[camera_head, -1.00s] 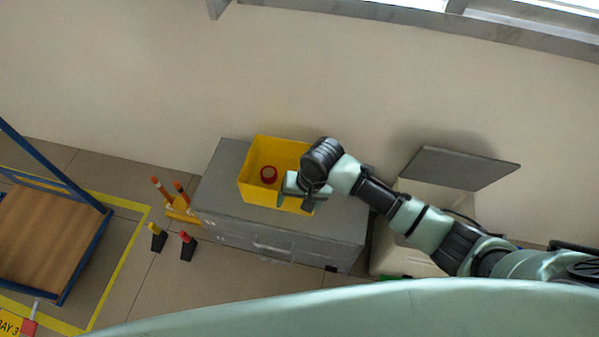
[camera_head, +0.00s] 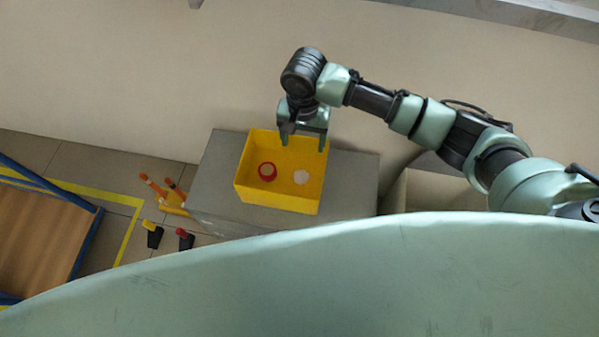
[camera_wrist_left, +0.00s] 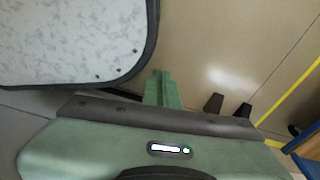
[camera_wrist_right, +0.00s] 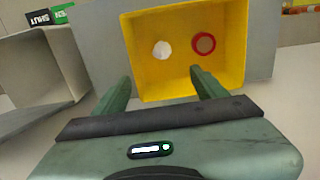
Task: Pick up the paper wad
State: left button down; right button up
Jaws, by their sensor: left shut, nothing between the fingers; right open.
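The paper wad (camera_head: 301,177) is a small whitish lump on the floor of the yellow bin (camera_head: 248,187), right of a red ring-shaped item (camera_head: 267,171). In the right wrist view the wad (camera_wrist_right: 161,50) lies inside the bin, left of the red item (camera_wrist_right: 203,43). My right gripper (camera_head: 304,142) is open and empty above the bin's back edge, apart from the wad. In its wrist view both fingers (camera_wrist_right: 160,92) are spread below the wad. My left gripper (camera_wrist_left: 163,88) shows only in the left wrist view, fingers together and empty.
The bin stands on a grey cabinet (camera_head: 350,180). An open container (camera_wrist_right: 45,75) is beside it in the right wrist view. Orange-tipped posts (camera_head: 160,190) and small dark markers (camera_head: 154,237) stand on the floor at left. A wooden-decked cart (camera_head: 40,240) is farther left.

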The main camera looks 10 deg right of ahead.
pick_arm(q)
jog(key=w+d+f+b, duration=0.1)
jog(key=w+f+b, duration=0.3)
jog(key=w+b, duration=0.65)
pick_arm(e)
jog(key=b, duration=0.1)
send_over(301, 173)
notch_tip(301, 173, down, 13)
jog(key=shift+d, duration=0.1)
jog(key=shift+f+b, duration=0.35)
jog(key=shift+f, duration=0.05)
notch_tip(301, 173, down, 4)
jog(key=shift+r+b, duration=0.2)
jog(key=shift+b, duration=0.45)
notch_tip(301, 173, down, 4)
jog(key=shift+f+b, duration=0.15)
jog(key=shift+b, duration=0.55)
jog(key=c, duration=1.3)
pick_arm(q)
notch_tip(301, 173, up, 10)
jog(key=w+t, duration=0.1)
jog(key=w, duration=0.2)
jog(key=shift+d+f, duration=0.2)
jog(key=shift+d, duration=0.25)
pick_arm(e)
jog(key=shift+c, duration=0.2)
